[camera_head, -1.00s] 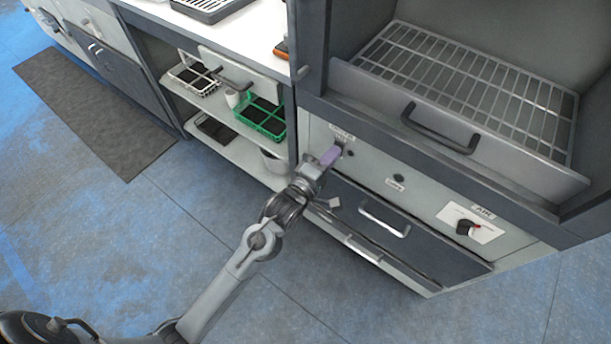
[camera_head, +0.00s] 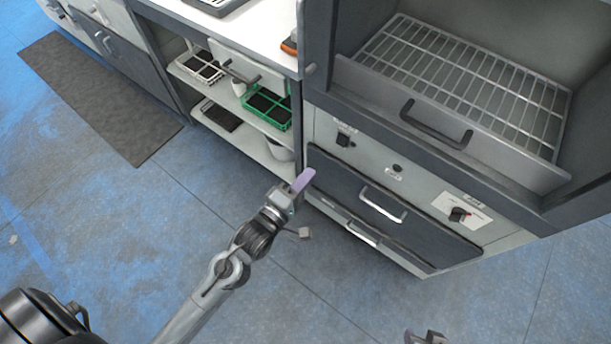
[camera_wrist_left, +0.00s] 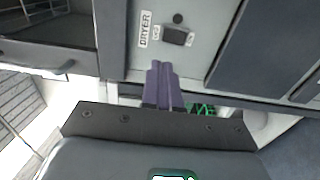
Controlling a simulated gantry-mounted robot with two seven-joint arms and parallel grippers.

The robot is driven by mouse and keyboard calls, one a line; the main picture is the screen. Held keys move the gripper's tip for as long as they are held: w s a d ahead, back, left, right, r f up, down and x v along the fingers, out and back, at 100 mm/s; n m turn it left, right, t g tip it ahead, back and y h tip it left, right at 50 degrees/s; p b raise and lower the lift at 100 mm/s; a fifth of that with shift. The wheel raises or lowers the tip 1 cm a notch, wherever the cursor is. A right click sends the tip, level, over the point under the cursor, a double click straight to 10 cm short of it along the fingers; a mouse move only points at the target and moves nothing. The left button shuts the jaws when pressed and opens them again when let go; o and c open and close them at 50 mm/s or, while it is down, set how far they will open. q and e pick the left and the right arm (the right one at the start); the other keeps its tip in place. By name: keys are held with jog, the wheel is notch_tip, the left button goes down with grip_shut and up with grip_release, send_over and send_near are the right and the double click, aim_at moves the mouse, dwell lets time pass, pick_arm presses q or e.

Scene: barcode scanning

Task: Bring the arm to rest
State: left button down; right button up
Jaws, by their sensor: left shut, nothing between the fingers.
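My left gripper (camera_head: 303,180) has purple fingers and is shut with nothing between them. It hangs in the air in front of the cabinet's dark drawer, below and left of the black dryer switch (camera_head: 343,140), apart from it. In the left wrist view the shut purple fingers (camera_wrist_left: 160,85) point toward the panel, where the switch (camera_wrist_left: 178,37) shows beside its DRYER label. A small part of what looks like my right gripper (camera_head: 425,338) shows at the bottom edge; its fingers are mostly cut off.
The cabinet has a wire rack (camera_head: 470,80) above, a handled drawer (camera_head: 345,190) below, and a dial (camera_head: 458,214) at right. Shelves at left hold a green basket (camera_head: 268,106) and a white basket (camera_head: 201,67). The floor (camera_head: 150,230) around my left arm is clear.

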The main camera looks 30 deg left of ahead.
dwell(0.3)
pick_arm(q)
jog(key=s+a+r+m+g+p, duration=0.1)
jog(key=s+r+m+g+p, duration=0.3)
jog(key=r+p, duration=0.6)
jog(key=s+a+f+m+g+y+p, duration=0.1)
jog(key=s+a+f+m+g+p, duration=0.1)
jog(key=s+m+g, duration=0.45)
jog(key=s+a+f+m+g+y+p, duration=0.15)
jog(key=s+m+g, duration=0.25)
jog(key=s+m, duration=0.4)
notch_tip(320, 180, up, 37)
jog(key=p, duration=3.8)
notch_tip(320, 180, down, 58)
jog(key=b, duration=5.8)
jog(key=shift+s+d+f, duration=0.15)
jog(key=shift+s+d, duration=0.05)
jog(key=shift+s, duration=0.2)
